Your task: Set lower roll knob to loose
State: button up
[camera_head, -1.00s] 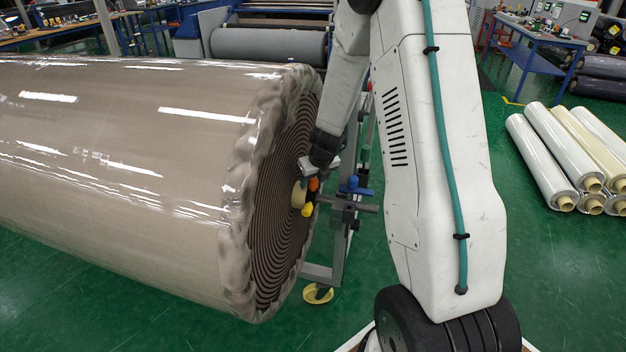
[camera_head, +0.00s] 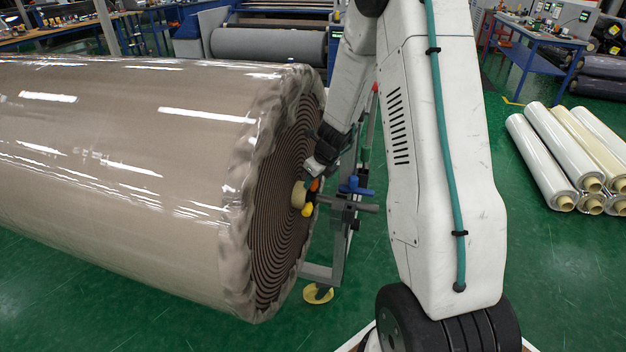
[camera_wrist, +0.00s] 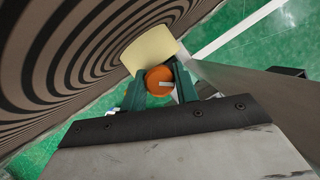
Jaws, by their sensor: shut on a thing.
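The large film-wrapped brown roll (camera_head: 130,150) lies at the left, with its spiral end facing right. A pale core (camera_head: 299,195) sticks out of its end and also shows in the wrist view (camera_wrist: 150,46). An orange knob (camera_head: 316,185) sits beside the core. In the head view my gripper (camera_head: 311,182) comes down from above, partly hiding the knob.
A yellow knob (camera_head: 307,210) sits just below the orange one. A blue handle (camera_head: 355,187) is on the stand (camera_head: 340,240) to the right. The roll's end face is close beside my gripper. Several wrapped rolls (camera_head: 560,160) are stacked at the right on open green floor.

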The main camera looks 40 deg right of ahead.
jog(key=n, duration=0.2)
jog(key=n+y, duration=0.1)
jog(key=n, duration=0.2)
jog(key=shift+d+g+y, duration=0.1)
jog(key=shift+g+y, duration=0.2)
jog(key=shift+g, duration=0.1)
dwell(0.3)
jog(key=o, duration=1)
jog(key=shift+r, duration=0.1)
jog(key=shift+r, duration=0.35)
notch_tip(320, 180, up, 3)
jog(key=shift+f, duration=0.1)
jog(key=s+a, duration=0.1)
jog(key=s, duration=0.4)
jog(key=s+a+r, duration=0.1)
jog(key=s+a, duration=0.1)
jog(key=s, duration=0.3)
jog(key=s+a, duration=0.1)
jog(key=s, duration=0.4)
jog(key=shift+s+a+r, duration=0.2)
jog(key=shift+a, duration=0.05)
